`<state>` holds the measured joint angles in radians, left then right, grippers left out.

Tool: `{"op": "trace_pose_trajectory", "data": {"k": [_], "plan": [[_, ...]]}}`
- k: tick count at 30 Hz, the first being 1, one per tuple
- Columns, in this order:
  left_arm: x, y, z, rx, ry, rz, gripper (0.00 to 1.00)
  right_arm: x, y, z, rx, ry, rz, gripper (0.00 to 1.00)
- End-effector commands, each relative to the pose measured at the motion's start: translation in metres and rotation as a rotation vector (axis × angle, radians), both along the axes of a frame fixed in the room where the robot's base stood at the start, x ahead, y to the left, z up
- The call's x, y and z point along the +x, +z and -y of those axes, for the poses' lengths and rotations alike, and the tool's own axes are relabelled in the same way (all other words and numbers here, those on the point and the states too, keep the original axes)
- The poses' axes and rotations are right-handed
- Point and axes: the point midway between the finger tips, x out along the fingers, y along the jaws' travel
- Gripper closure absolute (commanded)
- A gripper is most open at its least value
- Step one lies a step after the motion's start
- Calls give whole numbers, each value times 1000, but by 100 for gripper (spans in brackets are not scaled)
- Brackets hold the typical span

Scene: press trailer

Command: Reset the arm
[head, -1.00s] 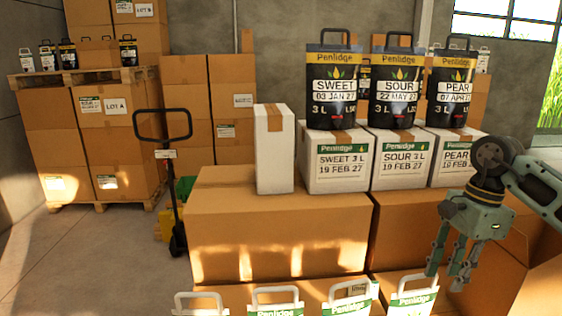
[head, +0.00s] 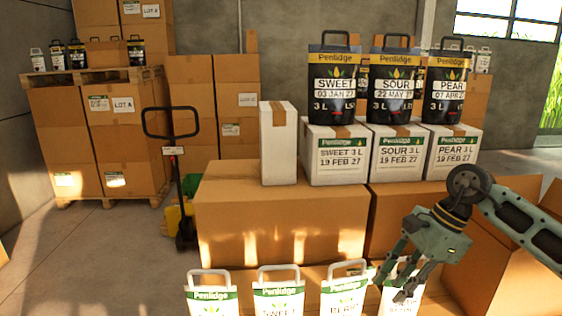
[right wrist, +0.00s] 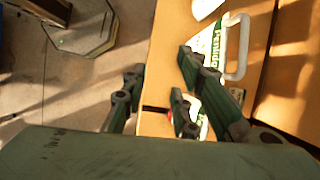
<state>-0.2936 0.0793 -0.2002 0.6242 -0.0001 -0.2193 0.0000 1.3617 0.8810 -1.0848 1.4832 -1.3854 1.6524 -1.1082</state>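My right gripper (head: 391,287) is at the lower right in the head view, pointing down and left. Its fingers are apart with nothing between them. It is in front of the rightmost white-and-green pouch (head: 390,299) and partly hides it; I cannot tell if they touch. In the right wrist view the gripper (right wrist: 158,72) has its fingers spread, with a white pouch handle (right wrist: 239,48) beyond the right fingers. My left gripper is not in view.
Black pouches labelled Sweet (head: 333,88), Sour (head: 392,88) and Pear (head: 447,92) stand on white boxes on large cartons (head: 280,210). More white pouches (head: 278,293) line the front. A pallet jack (head: 172,150) stands left. Floor (head: 100,250) is clear at left.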

Motion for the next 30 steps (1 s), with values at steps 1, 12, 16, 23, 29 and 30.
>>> {"op": "trace_pose_trajectory", "data": {"k": [1, 12, 16, 23, 29, 30], "plan": [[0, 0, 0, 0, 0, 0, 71, -1, -5, -18, 49, 2, 1, 73], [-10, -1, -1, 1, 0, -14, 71, -27, 19, -224, 817, -193, -149, 73], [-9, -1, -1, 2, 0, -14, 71, -31, 63, -263, 1188, -411, -336, 73], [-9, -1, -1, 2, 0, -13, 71, 3, 97, -231, 1740, -964, -789, 73], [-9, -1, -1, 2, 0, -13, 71, 24, 27, -146, 2052, -1615, -1227, 73], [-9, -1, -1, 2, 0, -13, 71, 21, 3, -129, 2090, -1765, -1313, 73]]}}
